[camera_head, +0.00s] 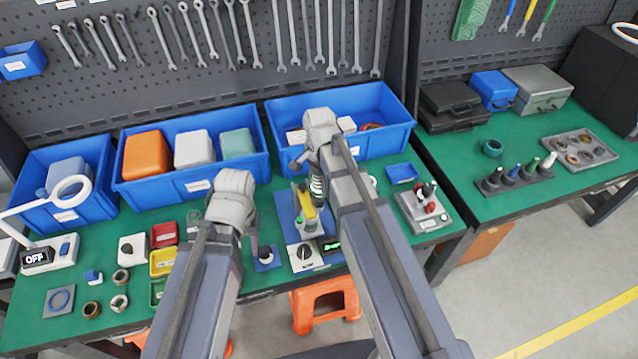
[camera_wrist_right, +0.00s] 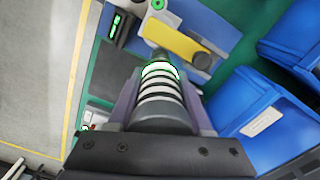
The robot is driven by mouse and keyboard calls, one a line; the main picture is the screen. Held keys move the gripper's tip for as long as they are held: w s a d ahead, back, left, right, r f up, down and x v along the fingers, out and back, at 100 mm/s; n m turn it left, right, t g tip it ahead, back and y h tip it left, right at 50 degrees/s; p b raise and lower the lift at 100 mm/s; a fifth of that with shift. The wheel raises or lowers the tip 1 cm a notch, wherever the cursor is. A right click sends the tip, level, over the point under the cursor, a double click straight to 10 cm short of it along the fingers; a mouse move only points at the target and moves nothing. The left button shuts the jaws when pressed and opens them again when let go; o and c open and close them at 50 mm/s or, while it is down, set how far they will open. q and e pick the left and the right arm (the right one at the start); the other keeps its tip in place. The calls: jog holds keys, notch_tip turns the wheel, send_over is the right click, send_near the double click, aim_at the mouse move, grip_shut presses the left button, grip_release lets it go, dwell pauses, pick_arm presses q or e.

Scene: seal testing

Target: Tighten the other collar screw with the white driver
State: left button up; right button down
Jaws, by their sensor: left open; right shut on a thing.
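My right gripper (camera_wrist_right: 160,105) is shut on a white cylinder with dark bands and a green ring (camera_wrist_right: 160,85), which looks like the driver's handle. In the head view the banded handle (camera_head: 317,187) hangs below my right wrist, over the blue fixture area. Its lower end is dark, beside a yellow part (camera_wrist_right: 185,45); I cannot tell whether it touches anything. The yellow part also shows in the head view (camera_head: 307,206). The collar screws are too small or hidden to make out. My left gripper (camera_head: 233,188) is open and empty over the table; its fingers are mostly hidden.
A white box with a black knob (camera_head: 304,256) stands in front of the fixture. Blue bins (camera_head: 196,183) line the back. A grey block with red and dark knobs (camera_head: 425,212) stands to the right. A rack of coloured-top tools (camera_head: 516,178) stands on the right table.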

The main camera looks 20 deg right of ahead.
jog(key=shift+r, duration=0.1)
jog(key=shift+r+p, duration=2.45)
jog(key=shift+p, duration=0.1)
jog(key=shift+f, duration=0.15)
